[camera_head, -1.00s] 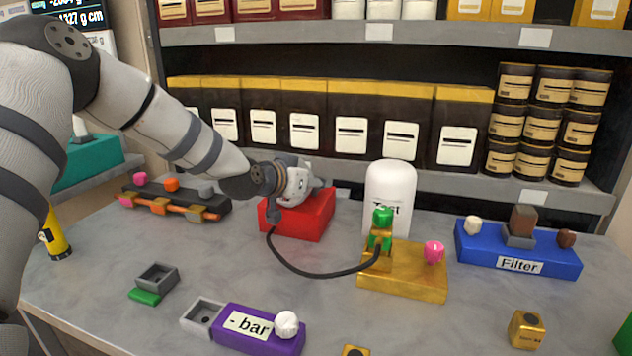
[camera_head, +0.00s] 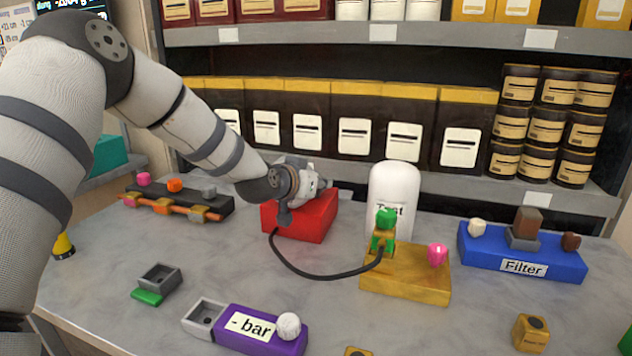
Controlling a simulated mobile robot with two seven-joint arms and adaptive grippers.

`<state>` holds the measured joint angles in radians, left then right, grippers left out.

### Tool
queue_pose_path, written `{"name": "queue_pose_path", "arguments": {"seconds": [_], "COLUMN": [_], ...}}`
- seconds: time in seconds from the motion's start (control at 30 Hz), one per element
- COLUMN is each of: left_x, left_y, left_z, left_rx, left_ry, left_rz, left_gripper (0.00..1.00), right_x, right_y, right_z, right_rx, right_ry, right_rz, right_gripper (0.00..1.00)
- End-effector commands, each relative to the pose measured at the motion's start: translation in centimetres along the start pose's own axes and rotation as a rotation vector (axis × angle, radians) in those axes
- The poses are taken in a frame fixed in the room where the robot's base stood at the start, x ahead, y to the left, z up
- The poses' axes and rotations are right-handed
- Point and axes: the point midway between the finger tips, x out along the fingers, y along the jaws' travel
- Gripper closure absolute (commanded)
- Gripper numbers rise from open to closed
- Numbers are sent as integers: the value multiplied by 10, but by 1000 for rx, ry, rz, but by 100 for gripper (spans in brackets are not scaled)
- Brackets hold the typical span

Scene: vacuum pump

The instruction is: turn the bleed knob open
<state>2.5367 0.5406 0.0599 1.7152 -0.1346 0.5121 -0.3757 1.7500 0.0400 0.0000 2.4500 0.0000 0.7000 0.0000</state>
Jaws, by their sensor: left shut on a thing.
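My left gripper (camera_head: 308,188) reaches in from the left over the red block (camera_head: 308,218) at the middle back of the table. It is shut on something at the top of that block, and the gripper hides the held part. No knob is plainly labelled as the bleed knob; the held part is likely it. A black hose runs from the front of the red block to a green-topped fitting (camera_head: 385,222) on the yellow block (camera_head: 405,275). My right gripper is not in view.
A white canister (camera_head: 393,185) stands right of the red block. A purple block (camera_head: 265,340) with a white ball knob (camera_head: 288,325) is in front. A blue Filter block (camera_head: 540,262) is at right, a dark block (camera_head: 220,205) at left. Shelves (camera_head: 500,187) stand close behind.

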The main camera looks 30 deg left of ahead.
Motion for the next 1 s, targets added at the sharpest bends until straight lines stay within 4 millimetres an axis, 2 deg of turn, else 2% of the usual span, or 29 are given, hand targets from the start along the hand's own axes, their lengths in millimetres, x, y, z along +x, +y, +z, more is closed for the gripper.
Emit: {"name": "queue_pose_path", "arguments": {"seconds": [0.2, 0.37, 0.67, 1.0], "left_x": [-2, 1, 5, 4], "left_y": [3, 4, 4, 3], "left_z": [-2, 1, 7, 4], "left_rx": [-53, -108, -214, -319], "left_ry": [1, -1, -6, -5], "left_rz": [-144, -282, -539, -769], "left_gripper": [100, 100, 100, 100], "right_x": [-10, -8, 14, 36], "right_y": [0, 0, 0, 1], "right_z": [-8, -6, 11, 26], "right_rx": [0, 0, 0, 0], "right_ry": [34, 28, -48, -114], "right_rz": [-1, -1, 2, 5], "right_gripper": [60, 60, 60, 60]}}
